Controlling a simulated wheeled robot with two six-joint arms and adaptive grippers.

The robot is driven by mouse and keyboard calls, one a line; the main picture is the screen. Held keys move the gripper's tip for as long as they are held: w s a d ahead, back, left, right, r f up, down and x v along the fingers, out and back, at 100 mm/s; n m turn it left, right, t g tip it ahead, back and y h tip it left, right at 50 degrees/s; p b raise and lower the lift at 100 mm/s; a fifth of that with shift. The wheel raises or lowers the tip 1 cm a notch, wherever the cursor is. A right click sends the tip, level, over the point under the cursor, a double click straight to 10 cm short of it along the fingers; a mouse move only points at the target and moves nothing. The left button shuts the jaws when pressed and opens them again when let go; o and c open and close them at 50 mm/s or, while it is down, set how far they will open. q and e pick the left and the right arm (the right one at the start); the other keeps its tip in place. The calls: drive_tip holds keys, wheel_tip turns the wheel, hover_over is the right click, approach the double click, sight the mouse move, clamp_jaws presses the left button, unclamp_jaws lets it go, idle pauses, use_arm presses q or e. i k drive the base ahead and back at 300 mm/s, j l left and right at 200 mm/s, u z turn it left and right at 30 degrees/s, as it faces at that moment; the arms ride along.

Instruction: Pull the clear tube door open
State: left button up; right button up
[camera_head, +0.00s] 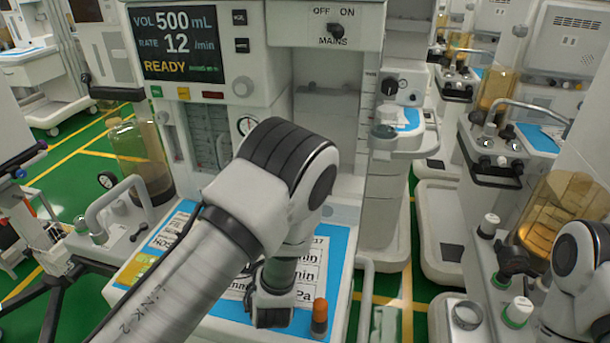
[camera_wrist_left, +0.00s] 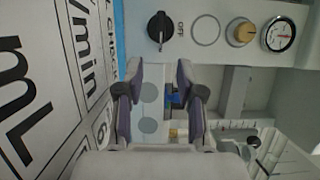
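The clear tube door (camera_head: 208,136) is on the front of the near anaesthesia cart, below the READY screen, with thin upright tubes behind it. It looks closed, and my left arm hides its lower right side. My left arm crosses the middle of the head view and bends down over the worktop; its fingers cannot be made out there. In the left wrist view my left gripper (camera_wrist_left: 160,97) is open, with nothing held between its fingers. A pale panel with grey circles (camera_wrist_left: 149,108) shows beyond them. My right gripper is not in view; only part of my right arm shows.
A printed card (camera_head: 310,262) lies on the blue worktop, with an orange-capped vial (camera_head: 319,315) near its front right. An amber canister (camera_head: 140,150) stands left of the door.

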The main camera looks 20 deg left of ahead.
sight(220, 139)
drive_tip(key=k, duration=1)
